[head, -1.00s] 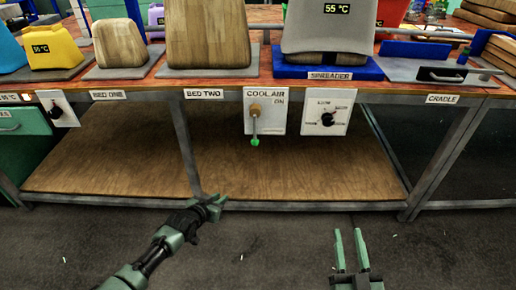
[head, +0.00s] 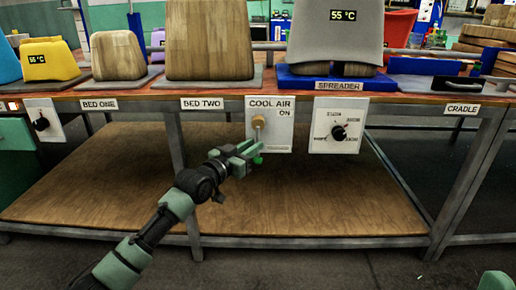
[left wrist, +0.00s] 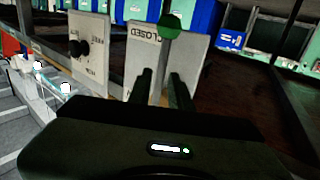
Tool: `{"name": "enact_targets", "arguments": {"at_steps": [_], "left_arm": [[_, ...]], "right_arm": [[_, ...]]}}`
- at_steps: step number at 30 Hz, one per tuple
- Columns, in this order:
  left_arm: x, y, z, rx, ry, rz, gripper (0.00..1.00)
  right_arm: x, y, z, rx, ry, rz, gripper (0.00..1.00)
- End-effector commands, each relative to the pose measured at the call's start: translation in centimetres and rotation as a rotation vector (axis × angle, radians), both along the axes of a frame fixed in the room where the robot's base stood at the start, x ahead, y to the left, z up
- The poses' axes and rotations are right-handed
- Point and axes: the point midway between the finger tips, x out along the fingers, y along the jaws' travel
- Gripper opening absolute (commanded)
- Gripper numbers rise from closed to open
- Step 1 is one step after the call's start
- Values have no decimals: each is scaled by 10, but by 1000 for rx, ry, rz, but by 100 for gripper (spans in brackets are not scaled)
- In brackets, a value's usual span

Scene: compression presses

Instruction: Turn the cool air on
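The white COOL AIR panel (head: 282,134) hangs under the table's front edge, with "ON" at its upper right. Its lever has a brass-coloured hub (head: 258,122) and hangs down to a green knob (head: 258,160). My left gripper (head: 247,153) is at the lower part of the lever. In the left wrist view its two dark fingers (left wrist: 161,88) are apart, and the lever shaft (left wrist: 158,62) shows between them, with the green knob (left wrist: 170,26) above. There the panel's lettering, CLOSED, appears upside down. Whether the fingers touch the lever is unclear.
A white panel with a black dial (head: 339,132) is right of the lever, under the SPREADER label (head: 339,86). Another dial panel (head: 42,121) is at the far left. A wooden lower shelf (head: 300,205) lies below; the space in front is clear.

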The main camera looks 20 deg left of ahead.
Motion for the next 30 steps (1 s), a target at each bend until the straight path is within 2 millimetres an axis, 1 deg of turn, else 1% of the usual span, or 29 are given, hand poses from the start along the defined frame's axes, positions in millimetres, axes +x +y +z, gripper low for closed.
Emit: {"name": "enact_targets", "arguments": {"at_steps": [1,6,10,17,20,30], "left_arm": [[8,-2,-1,-1,-2,1,20],[25,-7,-1,0,-1,1,20],[30,-9,-1,1,0,1,20],[30,-9,0,1,1,1,20],[30,-9,0,1,1,1,0],[30,-9,-1,1,1,1,0]], "right_arm": [[0,0,-5,0,-4,-1,36],[3,1,1,-3,-31,-2,36],[4,1,2,-4,-37,-2,36],[4,2,3,-4,-37,-2,36],[4,2,3,-4,-37,-2,36],[4,2,3,-4,-37,-2,36]]}}
